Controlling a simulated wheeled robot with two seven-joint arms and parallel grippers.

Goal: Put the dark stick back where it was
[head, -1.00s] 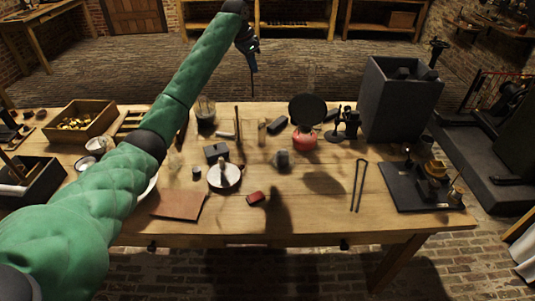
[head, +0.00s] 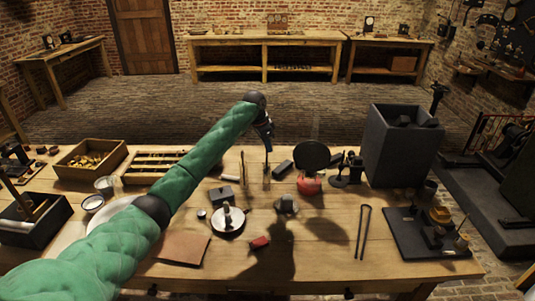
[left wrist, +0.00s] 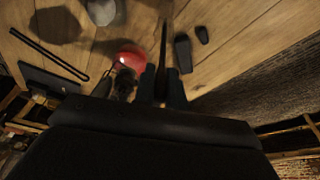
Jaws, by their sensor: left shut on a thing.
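My left gripper (head: 267,142) is shut on the dark stick (head: 267,158), which hangs down from it, thin and roughly upright, over the back middle of the table. In the left wrist view the stick (left wrist: 163,45) stands out between the two fingers (left wrist: 161,85). Below it in the head view is a small brown upright piece (head: 266,176); I cannot tell whether the stick touches it. A thin upright rod (head: 242,168) stands just left of it. My right gripper is not in view.
Dark blocks (head: 283,169) lie between. A wooden rack (head: 150,166) is at left, a big grey box (head: 400,150) at right. The front right tabletop (head: 320,260) is mostly clear.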

